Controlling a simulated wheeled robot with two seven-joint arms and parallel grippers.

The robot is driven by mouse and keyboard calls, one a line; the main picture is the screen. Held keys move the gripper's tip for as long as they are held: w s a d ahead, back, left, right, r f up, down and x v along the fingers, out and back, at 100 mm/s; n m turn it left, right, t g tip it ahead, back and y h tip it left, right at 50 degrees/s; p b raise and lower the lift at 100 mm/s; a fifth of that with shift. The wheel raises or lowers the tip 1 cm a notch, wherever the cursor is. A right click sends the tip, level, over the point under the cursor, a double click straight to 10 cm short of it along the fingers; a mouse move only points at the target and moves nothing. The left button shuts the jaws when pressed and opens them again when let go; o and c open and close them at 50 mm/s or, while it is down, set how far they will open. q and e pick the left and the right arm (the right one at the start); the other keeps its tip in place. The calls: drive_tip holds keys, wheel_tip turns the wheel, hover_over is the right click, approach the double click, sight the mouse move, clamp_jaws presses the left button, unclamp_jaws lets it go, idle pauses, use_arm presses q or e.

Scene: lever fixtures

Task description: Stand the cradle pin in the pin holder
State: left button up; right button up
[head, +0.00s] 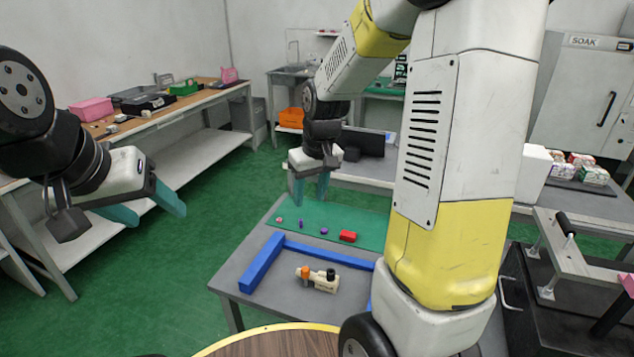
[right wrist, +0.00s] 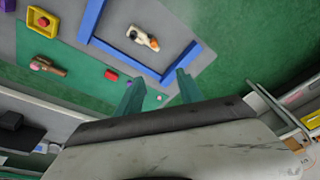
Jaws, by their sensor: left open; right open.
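I cannot tell for sure which part is the cradle pin or which is the pin holder. Small parts lie on the green mat (head: 338,217): a pink one (head: 279,220), two purple ones (head: 300,224) (head: 324,231) and a red block (head: 348,236). A cream fixture (head: 322,279) with orange and black parts sits inside the blue frame (head: 262,262); it also shows in the right wrist view (right wrist: 142,38). My right gripper (head: 312,192) is open and empty above the mat's left end. My left gripper (head: 155,211) is open and empty, left of the table.
In the right wrist view a brown part with a pink end (right wrist: 48,67) and a yellow tray holding something red (right wrist: 42,21) lie beyond the red block; my right arm hides that area in the head view. A round wooden top (head: 275,345) is at the front.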

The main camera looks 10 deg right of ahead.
drive_tip(key=s+r+m+t, duration=0.1)
drive_tip(key=s+r, duration=0.5)
drive_tip(key=s, duration=0.2)
drive_tip(key=s+r+m+t+y, duration=0.1)
drive_tip(key=s+r+t, duration=0.1)
drive_tip(key=s+r, duration=0.5)
drive_tip(key=shift+s+t, duration=0.3)
drive_tip(key=shift+s, duration=0.9)
drive_tip(key=shift+s+d+m, duration=0.1)
drive_tip(key=shift+s+m, duration=0.2)
drive_tip(key=shift+s, duration=0.05)
drive_tip(key=shift+c, duration=0.8)
drive_tip(key=n+g+h, duration=0.2)
drive_tip(key=n+g, duration=0.4)
drive_tip(key=n, duration=2.2)
hover_over(305, 269)
drive_tip(key=f, duration=3.8)
drive_tip(key=shift+s+a+f, duration=0.15)
drive_tip(key=shift+s+a, duration=0.1)
drive_tip(key=shift+s, duration=0.05)
drive_tip(key=f, duration=0.7)
drive_tip(key=shift+w+d+f, duration=0.2)
drive_tip(key=shift+w+f, duration=0.05)
clamp_jaws()
